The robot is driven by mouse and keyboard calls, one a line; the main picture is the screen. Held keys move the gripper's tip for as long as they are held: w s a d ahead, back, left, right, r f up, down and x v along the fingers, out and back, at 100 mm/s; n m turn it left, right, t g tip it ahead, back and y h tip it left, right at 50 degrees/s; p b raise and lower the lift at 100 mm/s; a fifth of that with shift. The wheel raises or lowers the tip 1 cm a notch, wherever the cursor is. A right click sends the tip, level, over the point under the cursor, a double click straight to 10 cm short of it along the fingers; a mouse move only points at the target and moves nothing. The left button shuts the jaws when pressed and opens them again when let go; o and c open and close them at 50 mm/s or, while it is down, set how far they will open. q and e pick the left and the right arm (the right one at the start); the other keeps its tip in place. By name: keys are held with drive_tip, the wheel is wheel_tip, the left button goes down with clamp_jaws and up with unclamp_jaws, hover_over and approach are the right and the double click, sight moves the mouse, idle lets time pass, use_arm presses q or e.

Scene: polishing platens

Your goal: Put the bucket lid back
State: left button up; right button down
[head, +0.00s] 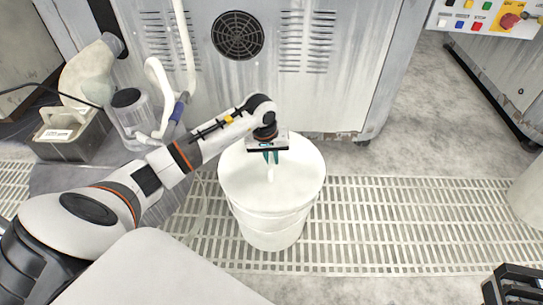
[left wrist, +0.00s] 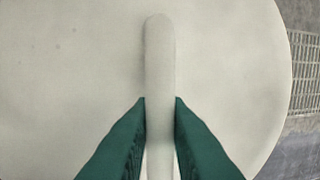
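A white bucket (head: 270,228) stands on the floor grating in the head view. A pale round lid (head: 301,181) covers its top; whether it is fully seated I cannot tell. The lid also fills much of the left wrist view (left wrist: 70,75), with a raised bar handle (left wrist: 160,60) across its middle. My left gripper (head: 270,160) is over the lid's centre. Its green fingers (left wrist: 160,115) stand on either side of the handle, close against it, and look shut on it. My right gripper is not in view.
A large grey machine cabinet (head: 330,95) with vents stands just behind the bucket. Open floor grating (head: 400,220) lies to the right. A black crate (head: 515,287) shows at the lower right.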

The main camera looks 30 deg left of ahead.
use_arm(q)
drive_tip(key=o, duration=0.4)
drive_tip(key=shift+o, duration=0.2)
